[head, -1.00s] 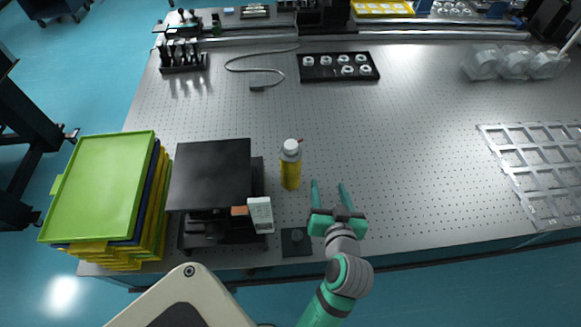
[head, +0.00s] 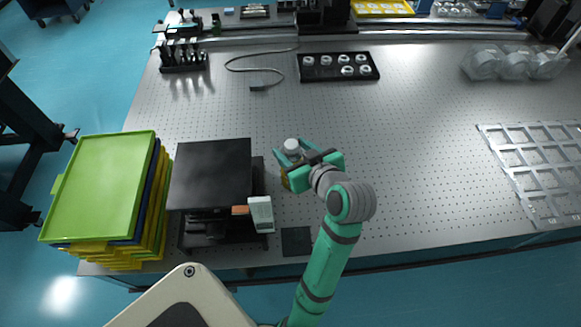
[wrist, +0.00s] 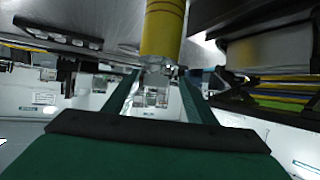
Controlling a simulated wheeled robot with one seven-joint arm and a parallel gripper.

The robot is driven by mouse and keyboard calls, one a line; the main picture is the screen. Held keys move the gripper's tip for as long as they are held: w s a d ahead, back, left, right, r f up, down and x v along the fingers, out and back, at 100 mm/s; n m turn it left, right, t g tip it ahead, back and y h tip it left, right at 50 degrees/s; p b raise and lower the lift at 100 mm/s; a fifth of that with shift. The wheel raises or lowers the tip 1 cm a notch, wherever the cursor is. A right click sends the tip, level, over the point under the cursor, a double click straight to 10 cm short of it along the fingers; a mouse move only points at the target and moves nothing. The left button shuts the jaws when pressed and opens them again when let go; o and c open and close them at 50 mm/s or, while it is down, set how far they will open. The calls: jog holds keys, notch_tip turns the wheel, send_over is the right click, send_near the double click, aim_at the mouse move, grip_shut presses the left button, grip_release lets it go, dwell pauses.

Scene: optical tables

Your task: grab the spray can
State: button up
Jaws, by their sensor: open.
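The spray can (head: 291,146) stands upright on the perforated table, right of the black machine. It has a yellow body and a whitish top. My gripper (head: 293,151) is open at the can's upper part, with one finger on each side of it in the head view. The hand hides much of the body. In the wrist view the yellow can (wrist: 163,32) shows upside down at top centre, in line with the gap between my green fingers (wrist: 158,78). I cannot tell whether a finger touches it.
The black-topped machine (head: 210,173) and a small white box (head: 261,214) stand close left of the can. Stacked trays (head: 100,185) are farther left. A black tray of white rings (head: 338,66) lies at the back. The table's middle is clear.

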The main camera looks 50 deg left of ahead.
jog(key=x, duration=0.5)
jog(key=shift+w+a, duration=0.35)
jog(key=shift+w, duration=0.05)
jog(key=shift+c, duration=0.6)
